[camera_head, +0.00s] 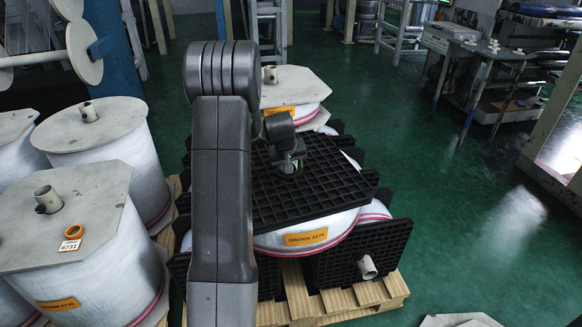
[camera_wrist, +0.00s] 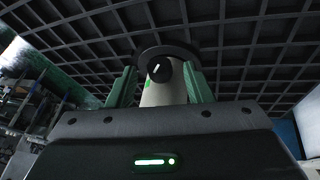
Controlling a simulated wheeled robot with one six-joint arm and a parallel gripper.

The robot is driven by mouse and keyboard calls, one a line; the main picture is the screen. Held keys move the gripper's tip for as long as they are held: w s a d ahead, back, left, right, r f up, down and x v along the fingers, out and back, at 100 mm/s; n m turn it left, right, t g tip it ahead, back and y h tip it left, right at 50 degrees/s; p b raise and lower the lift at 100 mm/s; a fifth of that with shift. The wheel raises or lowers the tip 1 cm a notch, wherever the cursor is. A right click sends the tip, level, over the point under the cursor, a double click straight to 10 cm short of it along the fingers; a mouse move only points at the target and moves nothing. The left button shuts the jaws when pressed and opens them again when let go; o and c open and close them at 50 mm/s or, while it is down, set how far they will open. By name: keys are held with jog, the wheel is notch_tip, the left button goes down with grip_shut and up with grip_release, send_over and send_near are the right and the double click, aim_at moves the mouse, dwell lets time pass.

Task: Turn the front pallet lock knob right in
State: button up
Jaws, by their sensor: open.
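The lock knob (camera_wrist: 160,68) is a small dark round piece with a white pointer line, in the middle of the wrist view. It sits at the end of a pale tube (camera_wrist: 165,93), with a green mark below it and a dark round flange behind. My gripper (camera_wrist: 160,76) has its green fingers apart, one on each side of the knob and tube. I cannot tell whether either finger touches. In the head view my gripper (camera_head: 290,166) is low over the black grid pallet (camera_head: 325,192), and the knob cannot be made out there.
White wrapped film rolls with pale octagonal boards (camera_head: 75,195) stand at left. An orange ring (camera_head: 74,231) lies on one. The grid pallet rests on a labelled roll (camera_head: 306,240) over a wooden pallet (camera_head: 340,300). Green floor (camera_head: 440,200) is clear at right.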

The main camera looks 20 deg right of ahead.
jog(key=shift+w+d+f, duration=0.1)
jog(key=shift+w+f, duration=0.05)
jog(key=shift+f, duration=0.3)
jog(key=c, duration=1)
